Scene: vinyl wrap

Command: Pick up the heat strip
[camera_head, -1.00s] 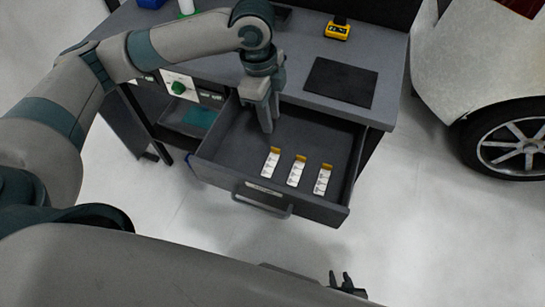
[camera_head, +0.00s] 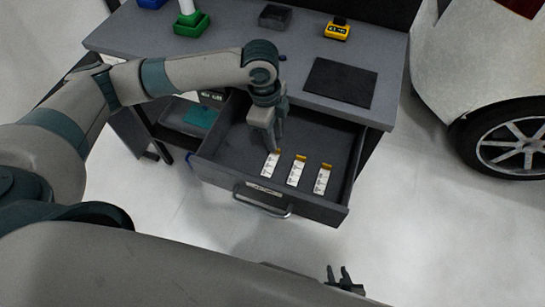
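Three white heat strips with orange ends lie side by side in the open drawer (camera_head: 225,160): the left strip (camera_head: 270,165), the middle strip (camera_head: 296,172) and the right strip (camera_head: 322,180). My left gripper (camera_head: 274,150) points down into the drawer at the orange end of the left strip and hides part of that end. I cannot tell whether its fingers are apart or touch the strip. My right gripper (camera_head: 341,277) is low at the bottom edge of the view, away from the drawer, with its fingers apart and empty.
The workbench (camera_head: 225,35) above the drawer carries a black mat (camera_head: 340,82), a yellow device (camera_head: 337,31), a dark tray (camera_head: 275,16) and a green bin (camera_head: 191,25). The drawer's front handle (camera_head: 262,205) sticks out. A car (camera_head: 480,60) stands at the right.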

